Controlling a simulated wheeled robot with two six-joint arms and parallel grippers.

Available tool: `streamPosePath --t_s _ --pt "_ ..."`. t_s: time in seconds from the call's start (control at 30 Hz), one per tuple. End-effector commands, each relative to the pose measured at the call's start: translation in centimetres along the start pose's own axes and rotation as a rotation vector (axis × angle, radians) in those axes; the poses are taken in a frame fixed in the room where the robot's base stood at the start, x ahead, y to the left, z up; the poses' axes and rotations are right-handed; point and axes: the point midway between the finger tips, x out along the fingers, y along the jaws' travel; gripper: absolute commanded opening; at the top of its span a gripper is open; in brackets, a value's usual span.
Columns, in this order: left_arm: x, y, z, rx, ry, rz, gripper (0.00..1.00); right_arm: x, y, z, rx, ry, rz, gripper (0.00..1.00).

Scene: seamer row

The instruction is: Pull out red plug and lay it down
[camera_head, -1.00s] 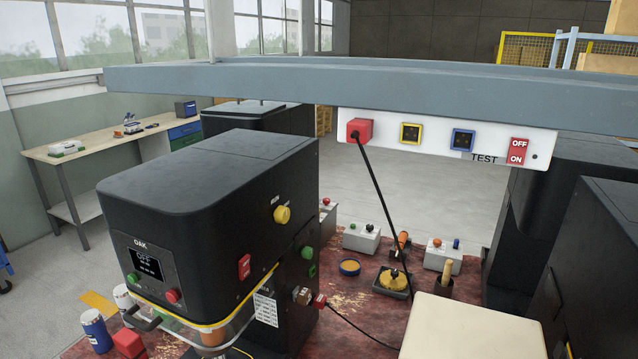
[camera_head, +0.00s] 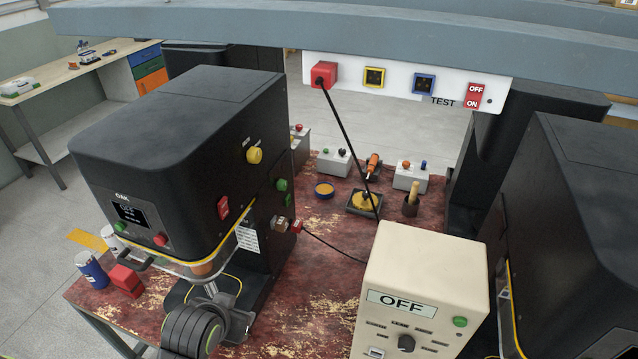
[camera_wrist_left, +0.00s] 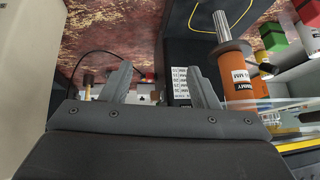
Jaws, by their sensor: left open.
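A red plug (camera_head: 323,74) with a black cord sits in the left socket of the white strip under the grey overhead beam. A smaller red plug (camera_head: 296,226) with a black cable sits at the lower side of the black OAK machine (camera_head: 185,150). This smaller red plug shows small in the left wrist view (camera_wrist_left: 150,76), beyond the fingertips. My left gripper (camera_wrist_left: 162,85) is open, with nothing between its fingers. The left gripper's fingers cannot be made out in the head view. My right gripper is not in view.
A cream box marked OFF (camera_head: 420,285) stands right of the machine. A brass-coloured piece in a black tray (camera_head: 361,205), small control boxes and a wooden-handled tool (camera_head: 412,198) are on the worn red bench (camera_head: 300,320). An orange cylinder (camera_wrist_left: 238,88) is close right of the gripper.

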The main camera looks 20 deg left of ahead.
Motion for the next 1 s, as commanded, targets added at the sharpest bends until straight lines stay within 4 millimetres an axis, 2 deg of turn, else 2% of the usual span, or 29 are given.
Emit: streamPosePath --t_s 0.03,0.2,0.47,0.6,0.8,1.0 --pt "-1.3 0.3 -2.8 -0.003 0.058 0.006 0.55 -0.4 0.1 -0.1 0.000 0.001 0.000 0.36" --pt "-4.6 1.5 -10.5 -0.013 0.230 0.023 0.55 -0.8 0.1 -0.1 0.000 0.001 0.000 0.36" --pt "-10.2 3.5 -21.2 -0.029 0.494 0.059 0.55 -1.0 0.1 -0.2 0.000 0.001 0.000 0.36" --pt "-13.8 4.7 -26.3 -0.037 0.631 0.081 0.55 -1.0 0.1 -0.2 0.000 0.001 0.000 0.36" --pt "-19.4 6.1 -32.1 -0.046 0.808 0.115 0.55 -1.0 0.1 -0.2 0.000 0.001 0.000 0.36" --pt "-23.4 7.1 -35.3 -0.053 0.919 0.137 0.55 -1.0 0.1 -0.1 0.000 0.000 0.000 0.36"
